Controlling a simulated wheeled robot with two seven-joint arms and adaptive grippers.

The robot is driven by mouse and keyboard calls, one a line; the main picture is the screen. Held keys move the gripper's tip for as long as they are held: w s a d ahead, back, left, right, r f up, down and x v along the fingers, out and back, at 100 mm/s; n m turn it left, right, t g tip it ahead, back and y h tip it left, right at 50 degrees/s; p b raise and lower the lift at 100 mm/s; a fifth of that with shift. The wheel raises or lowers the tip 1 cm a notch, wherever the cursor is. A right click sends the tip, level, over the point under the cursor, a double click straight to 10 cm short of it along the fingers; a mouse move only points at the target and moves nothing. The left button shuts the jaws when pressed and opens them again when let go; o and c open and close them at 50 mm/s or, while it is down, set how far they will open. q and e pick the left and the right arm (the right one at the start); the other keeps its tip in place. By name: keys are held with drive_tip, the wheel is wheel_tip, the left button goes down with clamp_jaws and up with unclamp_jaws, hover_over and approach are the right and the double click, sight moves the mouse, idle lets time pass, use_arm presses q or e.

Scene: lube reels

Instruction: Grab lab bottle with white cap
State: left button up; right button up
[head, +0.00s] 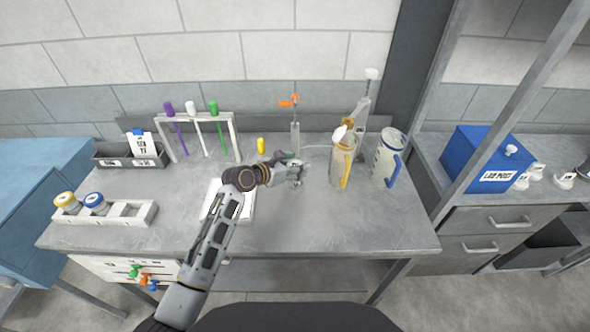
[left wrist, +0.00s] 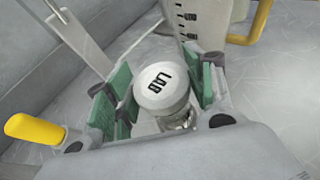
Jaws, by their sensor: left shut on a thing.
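The lab bottle with a white cap (left wrist: 163,88) stands between the fingers of my left gripper (left wrist: 158,98) in the left wrist view. Its cap is marked "LAB", and part of its clear body shows below. The gripper's green-padded fingers are shut on the bottle, one on each side. In the head view my left gripper (head: 290,168) is at the middle of the grey table (head: 300,225), and the bottle is mostly hidden by it. My right gripper is not in view.
A pitcher with a yellow handle (head: 343,163) and one with a blue handle (head: 386,160) stand to the right. A yellow-topped item (head: 261,146) is behind the gripper. A rack (head: 56,218) holds two bottles at left. The front right of the table is clear.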

use_arm(q)
drive_tip(key=shift+r, duration=4)
